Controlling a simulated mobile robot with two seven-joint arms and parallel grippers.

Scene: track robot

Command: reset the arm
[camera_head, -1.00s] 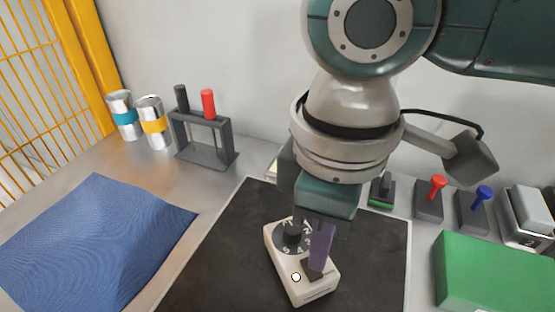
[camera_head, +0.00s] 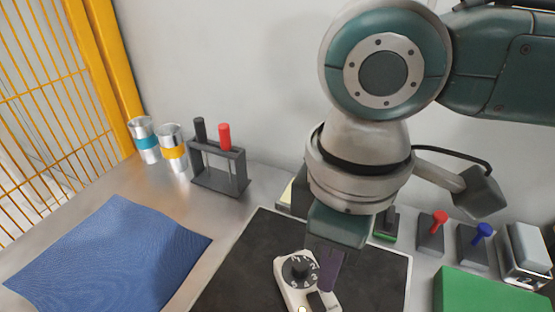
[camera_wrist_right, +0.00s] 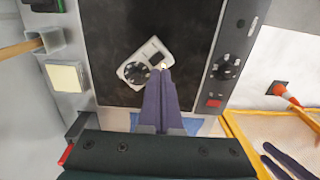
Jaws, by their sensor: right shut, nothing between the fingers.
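My right gripper (camera_head: 330,270) is shut and empty, pointing down over the black mat (camera_head: 240,280). Under and beside its fingertips is a white device (camera_head: 295,287) with a dark numbered dial, lying on the mat. In the right wrist view the closed purple fingers (camera_wrist_right: 160,100) reach toward the device (camera_wrist_right: 146,62), their tips near its edge by a small light spot; I cannot tell whether they touch it. My left gripper is not in view.
A blue cloth (camera_head: 115,258) lies at the left. Two cans (camera_head: 172,147) and a dark rack (camera_head: 218,168) with black and red handles stand behind. Red (camera_head: 432,235) and blue (camera_head: 475,245) levers and a green block (camera_head: 485,290) are at the right. A yellow fence (camera_head: 50,110) bounds the left.

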